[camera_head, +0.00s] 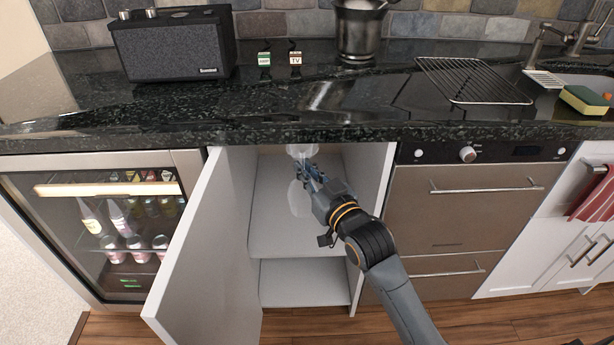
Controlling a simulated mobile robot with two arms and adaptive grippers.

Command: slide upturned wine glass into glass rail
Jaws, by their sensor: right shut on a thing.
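My right gripper (308,180) reaches into the open cabinet below the counter. It is shut on the wine glass (299,199), a clear glass held upside down. Its faint bowl hangs below my fingers, against the pale cabinet interior. A pale, clear shape shows just above the fingers, under the counter edge; it looks like the glass's foot. The fingers hide most of the stem. I cannot make out the glass rail; the counter's front edge hides the top of the cabinet. My left gripper is not in view.
The open white cabinet door (205,250) stands to the left of my arm. A cabinet shelf (295,238) lies below the glass. A bottle fridge (110,225) is at left, a drawer unit (470,210) at right. The black counter (330,105) overhangs the opening.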

